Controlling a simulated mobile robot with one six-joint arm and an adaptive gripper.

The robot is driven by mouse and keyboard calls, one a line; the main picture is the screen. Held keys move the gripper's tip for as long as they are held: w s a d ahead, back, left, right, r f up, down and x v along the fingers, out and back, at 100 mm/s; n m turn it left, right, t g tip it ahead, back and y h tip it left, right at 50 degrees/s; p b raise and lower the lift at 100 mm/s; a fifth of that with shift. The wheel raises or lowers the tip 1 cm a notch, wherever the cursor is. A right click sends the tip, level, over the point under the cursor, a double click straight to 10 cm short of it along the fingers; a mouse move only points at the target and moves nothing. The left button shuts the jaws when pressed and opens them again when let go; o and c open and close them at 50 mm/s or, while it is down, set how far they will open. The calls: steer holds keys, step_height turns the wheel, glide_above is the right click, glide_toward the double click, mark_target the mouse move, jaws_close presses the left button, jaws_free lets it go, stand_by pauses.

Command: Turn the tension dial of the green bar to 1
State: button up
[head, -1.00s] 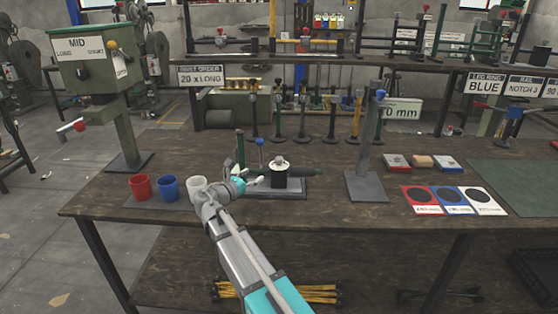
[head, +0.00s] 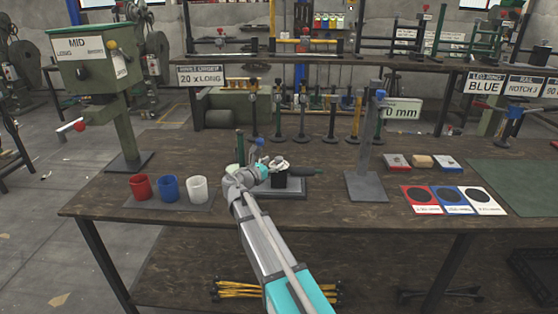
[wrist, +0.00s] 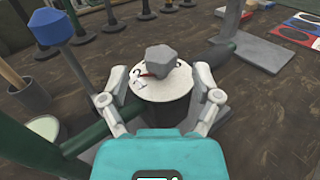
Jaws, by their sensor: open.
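The tension dial is a grey knob (wrist: 160,61) on a pale round plate with a small red mark, on top of a black cylinder (wrist: 166,112). The dial plate (head: 281,161) also shows in the head view, partly hidden by my gripper. The dark green bar (wrist: 86,138) runs sideways behind the cylinder, over a grey base plate (head: 292,193). My gripper (wrist: 160,76) is open, one finger on each side of the dial; I cannot tell whether they touch it.
A blue-topped post (wrist: 56,28) stands close to the left of the dial. A grey column (head: 366,160) stands to the right. Red (head: 140,187), blue (head: 168,189) and white (head: 197,190) cups stand at the left. The table front right of the base is clear.

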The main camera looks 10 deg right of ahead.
mark_target(277, 161)
steer(key=shift+x, duration=1.7)
jaws_close()
steer(key=shift+s+t, duration=0.1)
steer(key=shift+t, duration=0.2)
steer(key=shift+n+t+y, duration=0.5)
steer(key=shift+n+y, duration=0.1)
steer(key=shift+n+t+y, duration=1.6)
steer(key=shift+n+y, duration=0.2)
steer(key=shift+y, duration=0.5)
